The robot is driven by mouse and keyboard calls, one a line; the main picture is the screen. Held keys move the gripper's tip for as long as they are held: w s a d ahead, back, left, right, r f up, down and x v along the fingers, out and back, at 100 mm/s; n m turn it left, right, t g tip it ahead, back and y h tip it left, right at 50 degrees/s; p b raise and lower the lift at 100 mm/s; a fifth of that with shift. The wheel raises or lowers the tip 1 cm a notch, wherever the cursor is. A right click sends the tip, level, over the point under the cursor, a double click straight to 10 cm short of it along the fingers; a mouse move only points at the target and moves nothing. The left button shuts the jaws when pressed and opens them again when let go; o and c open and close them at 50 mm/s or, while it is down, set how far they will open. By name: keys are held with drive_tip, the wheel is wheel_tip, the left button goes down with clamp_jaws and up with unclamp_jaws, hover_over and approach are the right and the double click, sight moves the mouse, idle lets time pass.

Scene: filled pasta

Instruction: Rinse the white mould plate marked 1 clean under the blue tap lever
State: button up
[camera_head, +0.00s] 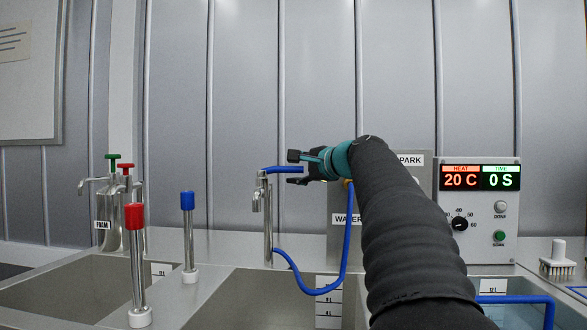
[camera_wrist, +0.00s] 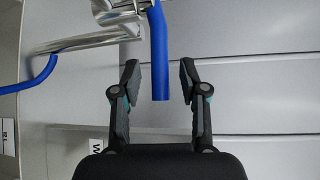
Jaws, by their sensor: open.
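The blue tap lever (camera_head: 284,169) sticks out to the right from the top of a silver tap (camera_head: 267,215). My gripper (camera_head: 297,168) is open at the lever's free end. In the wrist view the blue lever (camera_wrist: 159,55) reaches down between the two open fingers of my gripper (camera_wrist: 159,80), with a gap on both sides, so it is not clamped. The white mould plate marked 1 is not seen in either view.
A middle basin (camera_head: 240,300) lies below the tap, beside a left basin (camera_head: 70,285) and a right one holding water (camera_head: 515,312). Red-topped (camera_head: 136,255) and blue-topped rods (camera_head: 188,235) stand at left. A control box (camera_head: 478,215) shows 20 C and 0 S. A blue hose (camera_head: 345,250) loops behind.

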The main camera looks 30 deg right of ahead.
drive_tip(key=shift+w+a+f, duration=0.1)
drive_tip(key=shift+w+a, duration=0.05)
drive_tip(key=shift+w, duration=0.4)
clamp_jaws()
